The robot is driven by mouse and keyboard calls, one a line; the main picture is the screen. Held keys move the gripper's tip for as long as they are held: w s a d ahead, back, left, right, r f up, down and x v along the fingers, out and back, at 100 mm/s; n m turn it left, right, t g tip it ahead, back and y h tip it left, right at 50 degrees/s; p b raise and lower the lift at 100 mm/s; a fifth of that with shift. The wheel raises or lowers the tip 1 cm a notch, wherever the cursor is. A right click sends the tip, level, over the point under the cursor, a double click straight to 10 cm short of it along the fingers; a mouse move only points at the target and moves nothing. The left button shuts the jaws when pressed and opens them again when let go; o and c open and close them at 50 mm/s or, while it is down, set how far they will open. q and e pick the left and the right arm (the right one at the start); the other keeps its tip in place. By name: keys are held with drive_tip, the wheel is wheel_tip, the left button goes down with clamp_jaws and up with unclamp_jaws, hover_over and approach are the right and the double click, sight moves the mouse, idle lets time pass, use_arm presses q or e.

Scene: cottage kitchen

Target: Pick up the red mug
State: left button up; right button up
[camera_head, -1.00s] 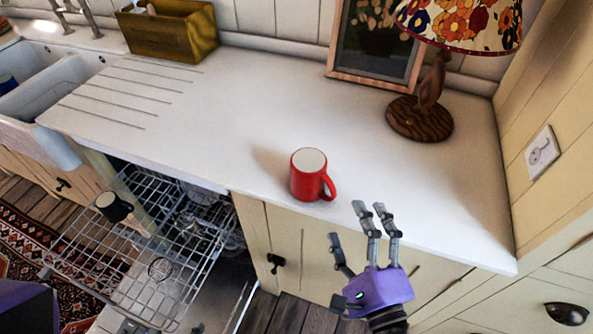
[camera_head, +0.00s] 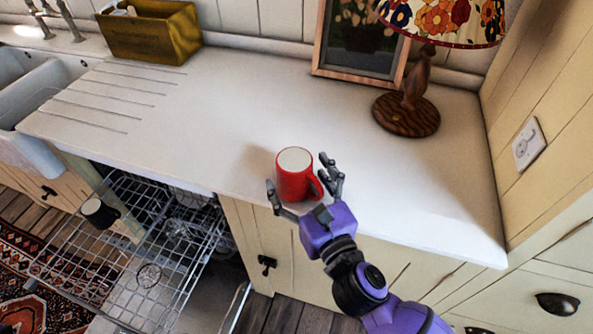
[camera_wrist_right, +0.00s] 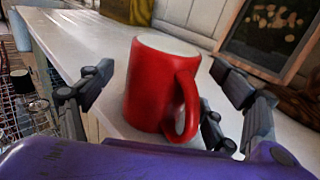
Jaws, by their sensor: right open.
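The red mug (camera_head: 293,177) stands upright on the white countertop (camera_head: 220,130), near its front edge. Its handle points to the right and toward me. My right gripper (camera_head: 301,180) is open, with its fingers on either side of the mug. In the right wrist view the mug (camera_wrist_right: 155,85) sits between the spread fingers of the gripper (camera_wrist_right: 160,95), one at the left and two at the right by the handle. Gaps show at the left finger; whether the right fingers touch the handle, I cannot tell. My left gripper is not in view.
A lamp (camera_head: 408,112) and a picture frame (camera_head: 358,85) stand behind to the right. A wooden box (camera_head: 150,35) is at the back left, by the sink (camera_head: 30,80). An open dishwasher rack (camera_head: 140,245) extends below the counter at left.

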drive_tip(key=shift+x, duration=0.95)
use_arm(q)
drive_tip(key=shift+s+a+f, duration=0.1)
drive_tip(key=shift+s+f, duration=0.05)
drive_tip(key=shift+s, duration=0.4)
use_arm(e)
drive_tip(key=shift+s, duration=0.1)
drive_tip(key=shift+c, duration=0.5)
drive_tip(key=c, duration=1.4)
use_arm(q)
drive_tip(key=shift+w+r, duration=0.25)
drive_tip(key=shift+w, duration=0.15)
use_arm(e)
drive_tip(key=shift+c, duration=0.2)
drive_tip(key=shift+r, duration=0.1)
